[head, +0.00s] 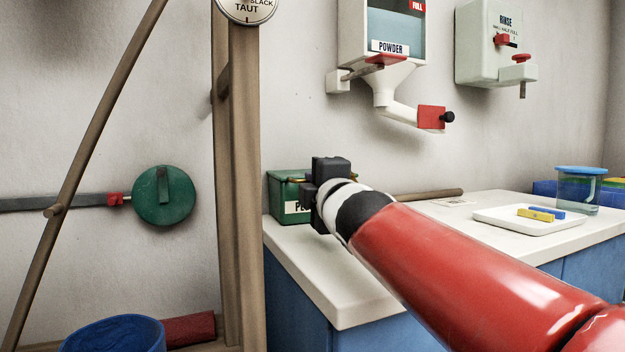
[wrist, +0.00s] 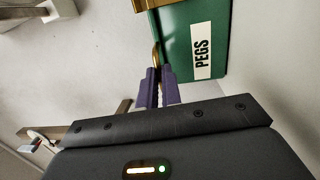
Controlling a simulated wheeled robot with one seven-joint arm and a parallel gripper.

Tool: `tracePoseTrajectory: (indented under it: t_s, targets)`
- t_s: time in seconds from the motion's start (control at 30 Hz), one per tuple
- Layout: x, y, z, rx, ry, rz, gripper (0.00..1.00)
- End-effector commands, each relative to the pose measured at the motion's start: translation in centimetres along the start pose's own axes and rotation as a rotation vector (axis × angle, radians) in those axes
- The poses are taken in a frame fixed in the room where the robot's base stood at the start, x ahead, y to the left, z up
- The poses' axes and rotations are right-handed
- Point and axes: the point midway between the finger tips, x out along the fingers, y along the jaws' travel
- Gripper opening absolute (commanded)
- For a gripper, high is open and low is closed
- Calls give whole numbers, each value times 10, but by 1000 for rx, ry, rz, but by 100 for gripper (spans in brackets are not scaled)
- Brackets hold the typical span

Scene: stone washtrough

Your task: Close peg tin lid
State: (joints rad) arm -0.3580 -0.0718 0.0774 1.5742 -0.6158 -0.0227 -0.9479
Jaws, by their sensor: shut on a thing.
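The green peg tin (head: 280,202) stands at the back left corner of the white worktop, its label partly hidden behind my gripper (head: 314,185). In the wrist view the tin (wrist: 208,25) shows a green face with a white "PEGS" label. My gripper (wrist: 158,85) has purple fingertips closed together on a thin brass-coloured handle (wrist: 155,55) at the tin's edge. Another brass-coloured piece (wrist: 143,4) shows at the top of the wrist view. My gripper hides much of the tin in the head view, and I cannot tell how far the lid is open.
A wooden rod (head: 430,194) lies behind my arm on the worktop (head: 345,300). A white tray (head: 500,222) with a yellow and a blue peg, and a blue-lidded jar (head: 580,190), stand to the right. The powder dispenser (head: 385,75) hangs above. A wooden frame (head: 240,200) stands left.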

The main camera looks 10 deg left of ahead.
Motion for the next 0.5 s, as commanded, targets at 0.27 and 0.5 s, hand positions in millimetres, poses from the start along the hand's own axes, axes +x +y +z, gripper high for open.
tracePoseTrajectory:
  t_s: [0.27, 0.5]
  targets:
    - [3, -7, -7, 0, 13, -12, 9]
    - [2, -5, -5, 0, 8, -8, 29]
